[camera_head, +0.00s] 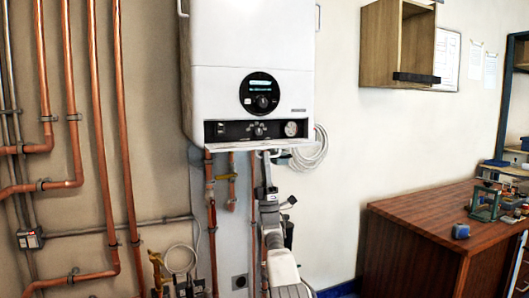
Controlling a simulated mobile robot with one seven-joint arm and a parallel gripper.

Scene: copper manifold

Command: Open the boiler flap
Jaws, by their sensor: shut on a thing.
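The white boiler (250,45) hangs on the wall at upper centre, with a round black display dial on its front. Its flap (235,146) shows as a thin white strip along the bottom edge, swung down and seen nearly edge-on. Above it the dark control strip (238,131) is uncovered, with a switch, a knob and a round gauge. My gripper (266,157) is just under the flap, right of its middle, shut on what looks like the flap's white handle. The exact grip is small and partly hidden.
A white coiled cable (309,150) hangs at right. A wooden cabinet (410,250) stands at lower right.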

